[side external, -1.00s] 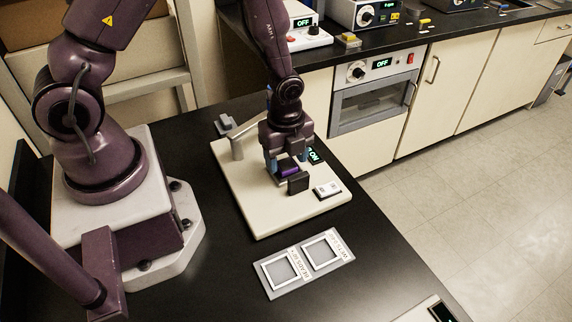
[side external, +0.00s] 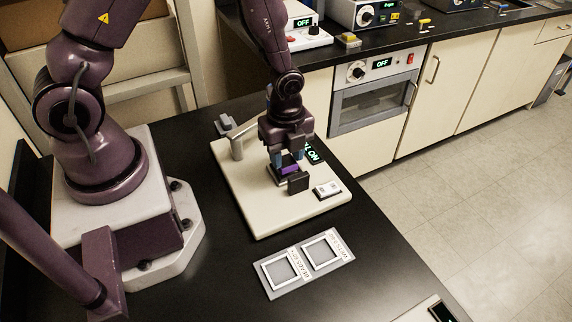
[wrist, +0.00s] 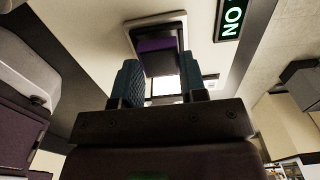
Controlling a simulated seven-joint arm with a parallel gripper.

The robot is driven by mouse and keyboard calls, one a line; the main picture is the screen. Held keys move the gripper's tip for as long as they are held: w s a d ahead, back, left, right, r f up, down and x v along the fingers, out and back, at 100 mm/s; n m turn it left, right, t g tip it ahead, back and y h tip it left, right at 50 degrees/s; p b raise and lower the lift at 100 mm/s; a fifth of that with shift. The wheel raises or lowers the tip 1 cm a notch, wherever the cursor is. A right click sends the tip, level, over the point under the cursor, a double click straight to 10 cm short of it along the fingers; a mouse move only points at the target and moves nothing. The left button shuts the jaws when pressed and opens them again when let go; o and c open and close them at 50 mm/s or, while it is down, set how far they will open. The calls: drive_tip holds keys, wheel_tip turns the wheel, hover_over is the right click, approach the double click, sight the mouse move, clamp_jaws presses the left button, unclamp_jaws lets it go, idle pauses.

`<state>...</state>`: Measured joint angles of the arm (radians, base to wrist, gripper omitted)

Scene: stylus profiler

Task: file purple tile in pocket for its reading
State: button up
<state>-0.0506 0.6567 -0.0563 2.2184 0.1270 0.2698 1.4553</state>
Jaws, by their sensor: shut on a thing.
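The purple tile (side external: 289,169) is between the blue fingers of my gripper (side external: 288,163), which is shut on it just over the stage of the profiler's cream base (side external: 245,205). The wrist view shows the tile (wrist: 156,45) between and beyond my gripper's fingers (wrist: 160,78). Part of it is hidden by the fingers. A grey tray with two square, white-framed pockets lies on the black bench in front of the base: a left pocket (side external: 281,272) and a right pocket (side external: 320,251). Both look empty. Their printed labels are too small to read surely.
A dark upright block (side external: 298,183) and a white switch (side external: 327,190) stand on the base near my gripper. A lit display (side external: 314,153) reading ON is behind it. A grey post with an arm (side external: 238,147) stands at left. Bench around the tray is clear.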

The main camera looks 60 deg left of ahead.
drive_tip(key=shift+r, duration=2.5)
drive_tip(key=shift+d, duration=0.1)
drive_tip(key=d, duration=0.6)
drive_tip(key=d+f, duration=0.1)
drive_tip(key=d, duration=0.2)
drive_tip(key=shift+w, duration=0.1)
hover_over(321, 253)
drive_tip(key=shift+f, duration=0.55)
drive_tip(key=shift+f, duration=2.5)
drive_tip(key=shift+f, duration=0.55)
drive_tip(key=shift+f, duration=0.25)
